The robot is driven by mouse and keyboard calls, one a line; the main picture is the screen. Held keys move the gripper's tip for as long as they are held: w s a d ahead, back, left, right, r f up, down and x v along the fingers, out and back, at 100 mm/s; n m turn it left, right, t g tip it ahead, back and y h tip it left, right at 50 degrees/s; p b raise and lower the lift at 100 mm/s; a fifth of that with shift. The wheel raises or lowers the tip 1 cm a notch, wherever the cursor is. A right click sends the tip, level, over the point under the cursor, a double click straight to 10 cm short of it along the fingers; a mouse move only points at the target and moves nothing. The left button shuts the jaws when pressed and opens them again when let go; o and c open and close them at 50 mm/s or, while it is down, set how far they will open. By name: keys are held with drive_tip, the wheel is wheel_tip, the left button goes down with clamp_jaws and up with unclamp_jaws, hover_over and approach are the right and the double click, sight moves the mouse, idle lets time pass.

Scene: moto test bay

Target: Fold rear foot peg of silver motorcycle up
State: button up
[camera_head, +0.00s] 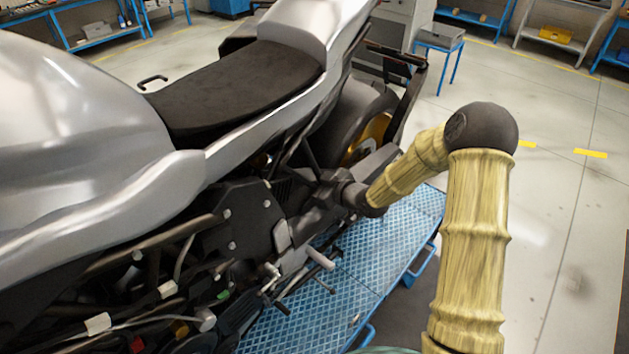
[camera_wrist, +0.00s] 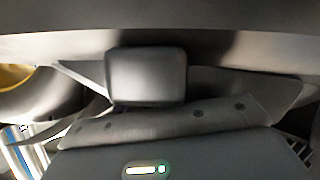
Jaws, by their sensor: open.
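The silver motorcycle (camera_head: 110,110) fills the left of the head view, with its seat and tail towards the top. My gripper (camera_head: 350,192) is at its side below the tail, close to the dark parts ahead of the rear wheel. The gripper is open; its fingertips are hard to make out against the dark parts. I cannot pick out the rear foot peg for certain in the head view. In the wrist view a grey rounded block (camera_wrist: 147,76) sits close in the middle; I cannot tell whether it is the peg or a gripper part.
A silver peg (camera_head: 319,258) and levers stick out low on the motorcycle's side. The motorcycle stands over a blue ribbed platform (camera_head: 355,265). The gold-rimmed rear wheel (camera_head: 371,138) is behind my forearm. Open floor (camera_head: 560,220) lies at the right; blue tables stand farther back.

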drive_tip(key=shift+c, duration=0.4)
clamp_jaws()
drive_tip(key=shift+w+d, duration=0.1)
drive_tip(key=shift+d, duration=0.05)
